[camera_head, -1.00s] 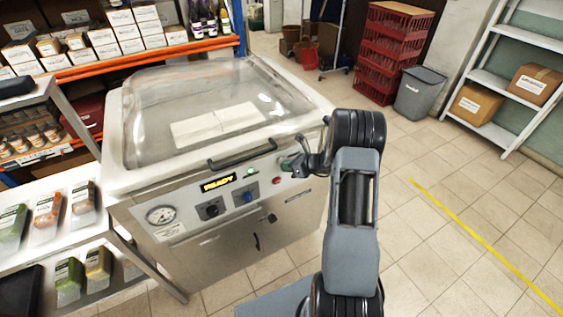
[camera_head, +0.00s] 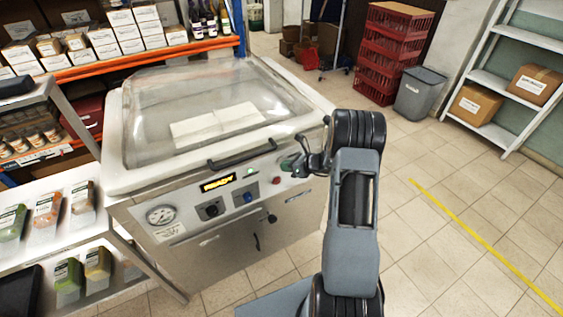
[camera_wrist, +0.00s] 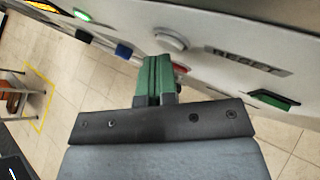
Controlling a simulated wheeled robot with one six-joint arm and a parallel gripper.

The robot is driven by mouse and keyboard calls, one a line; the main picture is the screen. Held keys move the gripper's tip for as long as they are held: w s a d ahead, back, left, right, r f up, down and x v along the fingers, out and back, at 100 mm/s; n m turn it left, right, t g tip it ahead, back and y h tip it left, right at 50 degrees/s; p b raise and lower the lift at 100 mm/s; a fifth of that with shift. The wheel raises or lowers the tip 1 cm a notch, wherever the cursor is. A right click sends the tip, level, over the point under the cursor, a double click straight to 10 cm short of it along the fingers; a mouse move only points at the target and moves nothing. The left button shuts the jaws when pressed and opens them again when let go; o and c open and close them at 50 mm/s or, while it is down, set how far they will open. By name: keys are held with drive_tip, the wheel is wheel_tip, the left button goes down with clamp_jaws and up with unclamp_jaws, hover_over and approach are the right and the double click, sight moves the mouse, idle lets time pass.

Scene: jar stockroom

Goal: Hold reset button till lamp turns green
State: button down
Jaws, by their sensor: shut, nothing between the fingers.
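The machine's front panel carries a lit green lamp (camera_head: 249,176), which also shows in the wrist view (camera_wrist: 82,15). An amber display (camera_head: 217,183) beside it reads READY. The round pale reset button (camera_wrist: 172,40) sits beside a RESET label (camera_wrist: 246,61) in the wrist view. My gripper (camera_wrist: 153,60) is shut and empty, its green fingertips right at the button's lower left edge. I cannot tell whether they touch or press it. In the head view my gripper (camera_head: 289,165) is at the panel's right end and hides the button.
A red button (camera_head: 276,180), a blue knob (camera_head: 248,197) and a black knob (camera_head: 211,209) are on the same panel. The lid handle (camera_head: 242,155) juts out above. Floor to the right is clear.

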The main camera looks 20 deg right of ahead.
drive_tip(key=shift+s, duration=0.65)
drive_tip(key=shift+s+d, duration=0.2)
drive_tip(key=shift+s, duration=1.05)
drive_tip(key=shift+s+d, duration=0.15)
drive_tip(key=shift+s, duration=1.1)
